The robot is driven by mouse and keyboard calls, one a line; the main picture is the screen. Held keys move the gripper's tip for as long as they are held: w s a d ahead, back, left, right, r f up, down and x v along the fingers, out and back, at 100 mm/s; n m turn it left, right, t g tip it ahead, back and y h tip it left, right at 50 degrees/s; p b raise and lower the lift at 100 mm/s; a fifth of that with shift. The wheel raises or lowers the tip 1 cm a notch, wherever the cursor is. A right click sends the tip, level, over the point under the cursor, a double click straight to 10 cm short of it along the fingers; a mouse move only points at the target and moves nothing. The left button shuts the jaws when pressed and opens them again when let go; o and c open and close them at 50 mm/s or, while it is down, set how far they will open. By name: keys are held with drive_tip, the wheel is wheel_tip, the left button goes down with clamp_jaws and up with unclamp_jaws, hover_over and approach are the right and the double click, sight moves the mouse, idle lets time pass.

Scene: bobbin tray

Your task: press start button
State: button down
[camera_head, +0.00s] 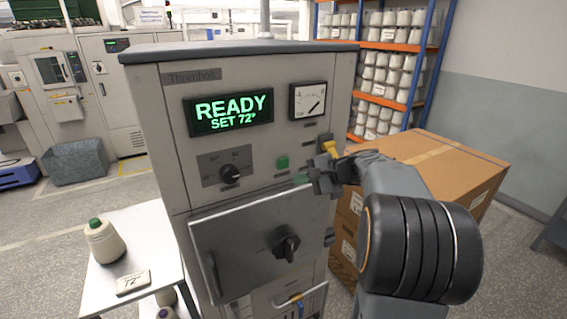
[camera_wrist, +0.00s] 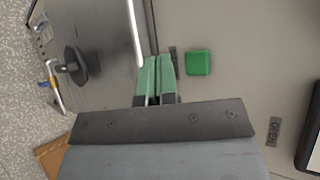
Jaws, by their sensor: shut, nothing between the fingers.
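The grey machine (camera_head: 165,115) has a display (camera_head: 230,110) that reads "READY SET 72°". A green square button (camera_head: 282,162) sits on its front panel below the gauge; it also shows in the wrist view (camera_wrist: 198,62). My gripper (camera_head: 302,179) is in front of the panel, just below and to the right of the button in the head view. In the wrist view my gripper (camera_wrist: 157,62) has its green fingertips together and empty, just left of the button. The fingertips look apart from the button; whether they touch the panel I cannot tell.
A black knob (camera_head: 230,173) is left of the button. The closed door with its handle (camera_head: 286,244) is below. A yellow part (camera_head: 329,148) is near my wrist. A cardboard box (camera_head: 440,160) stands at right. A white table (camera_head: 140,245) with a cone is at left.

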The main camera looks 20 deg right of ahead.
sight(289, 168)
drive_tip(key=shift+w+a+p, duration=0.15)
drive_tip(key=shift+w+p, duration=0.15)
drive_tip(key=shift+w, duration=1.05)
drive_tip(key=shift+w+a+p, duration=0.15)
drive_tip(key=shift+w+p, duration=0.15)
drive_tip(key=shift+w, duration=1)
drive_tip(key=shift+w, duration=0.15)
drive_tip(key=shift+w, duration=0.3)
drive_tip(key=shift+w+a, duration=0.1)
drive_tip(key=shift+w, duration=0.35)
idle(0.8)
drive_tip(key=shift+s, duration=0.15)
drive_tip(key=shift+s+b, duration=0.45)
drive_tip(key=shift+s, duration=0.25)
drive_tip(key=shift+s+d+b, duration=0.2)
drive_tip(key=shift+s+b, duration=0.35)
drive_tip(key=shift+s, duration=0.7)
drive_tip(key=shift+s+d+b, duration=0.2)
drive_tip(key=shift+s+b, duration=0.35)
drive_tip(key=shift+s, duration=0.7)
